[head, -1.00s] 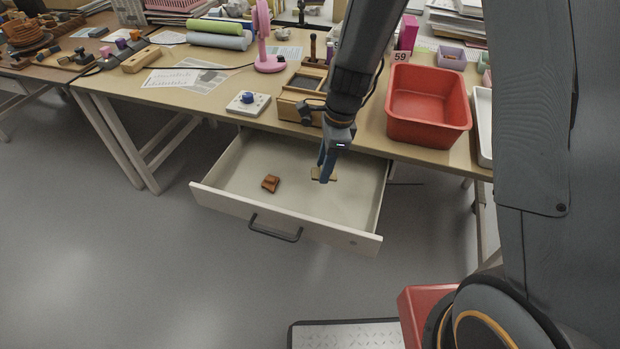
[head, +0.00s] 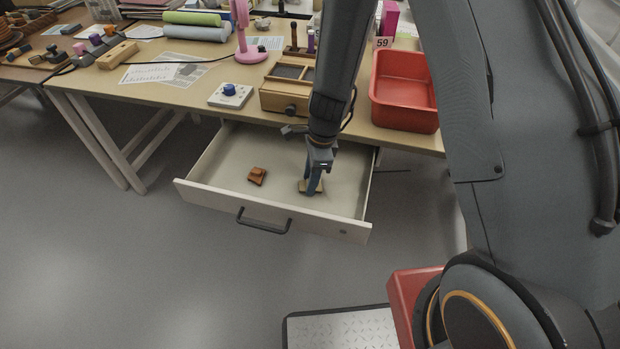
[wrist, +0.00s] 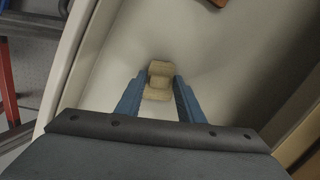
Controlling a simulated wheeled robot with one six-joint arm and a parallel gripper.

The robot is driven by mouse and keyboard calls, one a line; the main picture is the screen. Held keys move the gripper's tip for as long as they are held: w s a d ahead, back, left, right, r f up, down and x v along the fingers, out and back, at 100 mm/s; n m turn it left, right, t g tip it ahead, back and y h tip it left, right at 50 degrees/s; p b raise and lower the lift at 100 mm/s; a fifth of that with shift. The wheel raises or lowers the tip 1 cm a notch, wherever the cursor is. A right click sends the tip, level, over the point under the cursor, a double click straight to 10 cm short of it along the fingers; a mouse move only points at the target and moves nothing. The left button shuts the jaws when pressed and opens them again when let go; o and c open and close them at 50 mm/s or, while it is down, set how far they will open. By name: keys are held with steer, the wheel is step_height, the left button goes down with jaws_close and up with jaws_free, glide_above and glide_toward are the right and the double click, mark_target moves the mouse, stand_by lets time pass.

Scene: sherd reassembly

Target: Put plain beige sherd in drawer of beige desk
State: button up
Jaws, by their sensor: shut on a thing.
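The plain beige sherd (wrist: 158,94) is between the two blue fingers of my gripper (wrist: 158,99) in the wrist view. My gripper (head: 313,190) is shut on it inside the open drawer (head: 215,170) of the beige desk (head: 190,88). In the head view the sherd (head: 304,187) shows at the fingertips, low over the drawer floor. I cannot tell whether it touches the floor. A reddish-brown sherd (head: 257,175) lies in the drawer to the left of my gripper; its edge also shows at the top of the wrist view (wrist: 217,2).
On the desk above the drawer stand a wooden box (head: 285,92), a white device with a blue knob (head: 230,95) and a red bin (head: 404,95). The drawer's front wall (head: 270,212) rises nearby. Drawer floor between the two sherds is clear.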

steer(key=shift+f, duration=0.15)
steer(key=o, duration=1.1)
steer(key=shift+c, duration=0.2)
step_height(320, 180, up, 12)
steer(key=d, duration=0.2)
steer(key=s+d+r+n+h, duration=0.1)
steer(key=s+d+r+n, duration=0.4)
steer(key=s+d+n, duration=0.1)
steer(key=s+d+r+n, duration=0.6)
steer(key=s+n, duration=0.3)
steer(key=n, duration=0.2)
steer(key=shift+s+d+n+h+p, duration=0.25)
steer(key=shift+d+n+h+p, duration=0.05)
steer(key=shift+h+p, duration=0.1)
steer(key=shift+a+r, duration=0.1)
steer(key=shift+a, duration=0.05)
